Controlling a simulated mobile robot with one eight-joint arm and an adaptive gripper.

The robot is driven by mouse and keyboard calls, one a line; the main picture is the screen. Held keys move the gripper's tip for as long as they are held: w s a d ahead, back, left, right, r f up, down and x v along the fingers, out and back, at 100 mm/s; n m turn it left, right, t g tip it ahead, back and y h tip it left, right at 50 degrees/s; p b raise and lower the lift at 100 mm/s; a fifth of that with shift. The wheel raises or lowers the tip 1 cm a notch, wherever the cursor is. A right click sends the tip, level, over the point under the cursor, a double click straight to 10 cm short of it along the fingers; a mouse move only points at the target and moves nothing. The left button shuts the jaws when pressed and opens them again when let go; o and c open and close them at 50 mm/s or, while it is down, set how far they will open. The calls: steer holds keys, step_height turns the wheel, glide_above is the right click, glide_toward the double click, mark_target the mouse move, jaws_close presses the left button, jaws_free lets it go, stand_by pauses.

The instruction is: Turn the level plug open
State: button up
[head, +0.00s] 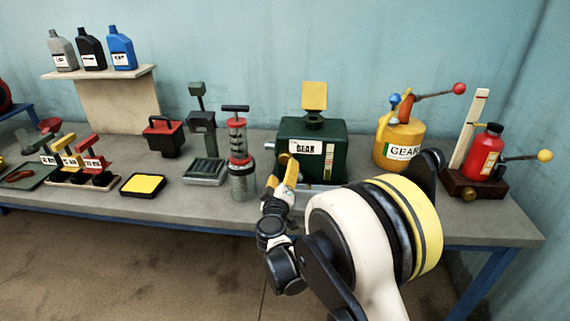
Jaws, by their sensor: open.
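A dark green box labelled "GEAR" (312,170) stands on the bench, with a raised yellow flap (314,95) on its top. A small brass round part (283,159) shows low on its front left; I cannot tell for sure that it is the level plug. A grey knob (269,146) sticks out of the box's left side. My gripper (281,181) is open, its orange-tipped fingers in front of the box's lower left front, just below the brass part. Whether they touch anything is unclear. My arm hides the bench to the right of the gripper.
A clear-bodied pump with red bands (238,150) stands close left of the box. A yellow "GEAR" can (401,145) and a red bottle on a stand (486,150) are at right. Trays and tools fill the bench's left (175,208). A shelf (97,73) holds bottles.

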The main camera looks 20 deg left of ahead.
steer(key=v, duration=0.4)
steer(key=shift+s, duration=0.2)
steer(key=w+d+r+m+g+h, duration=0.15)
steer(key=d+r, duration=0.25)
steer(key=d, duration=0.5)
steer(key=w+d+r+m+h, duration=0.1)
steer(key=d+r+m+h, duration=0.2)
steer(key=d, duration=0.5)
steer(key=s+d+r+m+g+h, duration=0.1)
steer(key=s+d+r+m+g, duration=0.15)
steer(key=d, duration=0.55)
steer(key=s+d+r+m+g+h, duration=0.1)
steer(key=s+d, duration=0.2)
steer(key=d, duration=0.4)
steer(key=s+d+f+m+g, duration=0.1)
steer(key=s+d+m+g, duration=0.15)
steer(key=s+d, duration=0.8)
steer(key=s+d+f+m+g+y, duration=0.1)
steer(key=s+f, duration=0.1)
steer(key=s, duration=0.6)
steer(key=s+f+g+y, duration=0.1)
steer(key=s+f+g, duration=0.1)
steer(key=s, duration=0.6)
steer(key=shift+d+m, duration=0.35)
steer(key=shift+d, duration=0.05)
